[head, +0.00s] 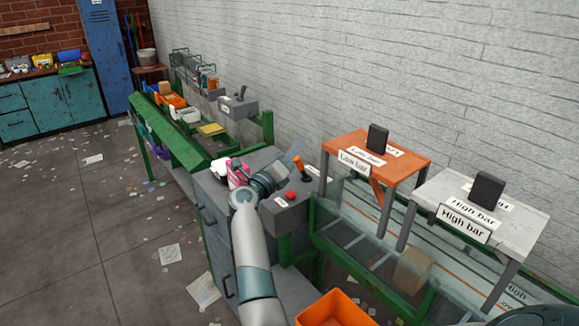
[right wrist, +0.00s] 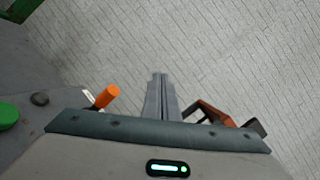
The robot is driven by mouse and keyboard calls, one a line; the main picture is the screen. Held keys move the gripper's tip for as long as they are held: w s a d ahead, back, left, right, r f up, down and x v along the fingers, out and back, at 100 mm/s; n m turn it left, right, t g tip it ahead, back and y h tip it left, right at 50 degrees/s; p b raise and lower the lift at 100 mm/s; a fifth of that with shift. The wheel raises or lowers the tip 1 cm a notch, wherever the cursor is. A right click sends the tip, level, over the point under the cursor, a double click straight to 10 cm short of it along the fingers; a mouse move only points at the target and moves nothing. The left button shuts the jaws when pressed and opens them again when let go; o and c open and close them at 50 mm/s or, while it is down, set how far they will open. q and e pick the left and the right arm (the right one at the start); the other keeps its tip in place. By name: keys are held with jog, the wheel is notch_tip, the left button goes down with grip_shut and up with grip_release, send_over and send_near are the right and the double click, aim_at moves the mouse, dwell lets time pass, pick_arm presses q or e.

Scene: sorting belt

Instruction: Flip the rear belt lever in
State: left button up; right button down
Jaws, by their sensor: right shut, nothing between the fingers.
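A lever with an orange handle (head: 297,162) stands on a grey control box (head: 270,213), which also carries a red button (head: 290,194). A second, dark-handled lever (head: 240,93) stands on another grey box (head: 236,108) farther back; I cannot tell from labels which is the rear belt lever. My right gripper (head: 293,151) is shut and empty, its fingers raised just left of the orange handle in the head view. In the right wrist view the shut fingers (right wrist: 160,90) point at the wall, and the orange handle (right wrist: 107,96) shows to their left, apart from them. My left gripper is out of view.
Orange "Low bar" (head: 408,157) and grey "High bar" (head: 520,222) stands straddle the glass-sided belt at right. A cardboard box (head: 412,269) sits on that belt. A pink-and-white bottle (head: 236,174) stands beside my right wrist. An orange bin (head: 334,309) is at the bottom.

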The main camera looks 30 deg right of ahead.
aim_at(301, 168)
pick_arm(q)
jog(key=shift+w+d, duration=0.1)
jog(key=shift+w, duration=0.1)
pick_arm(e)
jog(key=w+a+f+m+g+y, duration=0.1)
jog(key=a+m+g+y, duration=0.5)
jog(key=a+m+y, duration=0.4)
jog(key=shift+w+f+y, duration=0.4)
jog(key=shift+y, duration=0.2)
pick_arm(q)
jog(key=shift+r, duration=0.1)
pick_arm(e)
jog(key=shift+d+f, duration=0.1)
jog(key=shift+d, duration=0.05)
